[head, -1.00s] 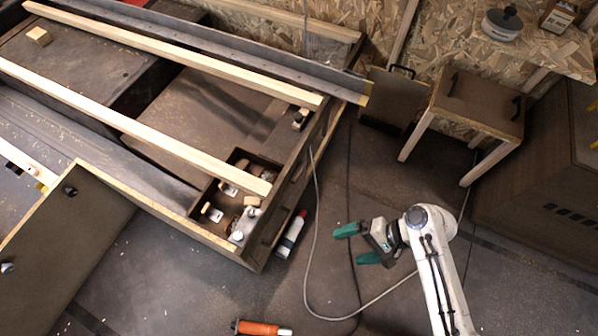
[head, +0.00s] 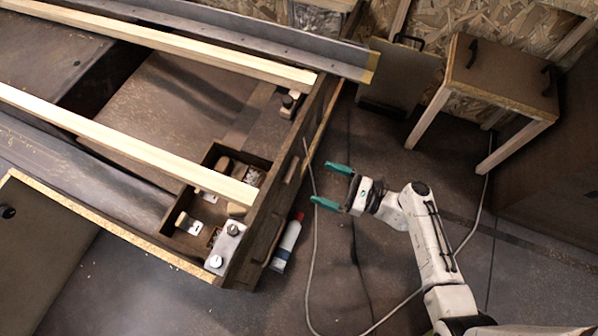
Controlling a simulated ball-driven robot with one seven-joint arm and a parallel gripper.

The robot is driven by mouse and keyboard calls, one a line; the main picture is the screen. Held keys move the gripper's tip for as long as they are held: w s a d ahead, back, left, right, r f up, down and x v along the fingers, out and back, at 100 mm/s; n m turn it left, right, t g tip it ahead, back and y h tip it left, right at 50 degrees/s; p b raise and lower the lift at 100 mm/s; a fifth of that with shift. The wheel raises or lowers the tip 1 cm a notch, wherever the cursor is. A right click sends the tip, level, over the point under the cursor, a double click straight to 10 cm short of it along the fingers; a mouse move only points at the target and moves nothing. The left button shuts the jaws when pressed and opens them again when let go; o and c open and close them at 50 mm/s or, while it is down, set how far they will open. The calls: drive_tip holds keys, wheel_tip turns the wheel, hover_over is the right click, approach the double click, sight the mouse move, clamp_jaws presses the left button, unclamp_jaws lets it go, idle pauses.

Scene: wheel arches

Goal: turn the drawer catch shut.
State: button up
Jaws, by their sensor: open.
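My gripper (head: 321,183) has two green fingers, spread apart and empty. They point left at the dark wooden frame side (head: 297,160), with a gap of floor between. A drawer-like open box (head: 216,152) is set in the near right corner of the frame and holds several small metal and wooden pieces. A metal plate with two round knobs (head: 226,246) sits at its near corner. A small metal and wood fitting (head: 290,103) is on the frame's inner side farther back. I cannot tell which of these fittings is the drawer catch, or how it is turned.
Pale wooden beams (head: 130,149) cross the frame, one over the box. A white and red tube (head: 286,243) lies against the frame. A cable (head: 314,255) runs along the floor beside my gripper. A stool-like table (head: 500,75) stands at the back right.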

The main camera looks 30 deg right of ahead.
sight(295, 172)
drive_tip(key=b+x, duration=0.1)
drive_tip(key=x, duration=0.7)
drive_tip(key=shift+b, duration=0.4)
drive_tip(key=shift+c, duration=0.4)
drive_tip(key=c, duration=0.7)
drive_tip(key=shift+o, duration=0.2)
drive_tip(key=shift+n, duration=0.4)
drive_tip(key=n+b, duration=0.6)
drive_tip(key=n, duration=1.1)
drive_tip(key=shift+f, duration=0.15)
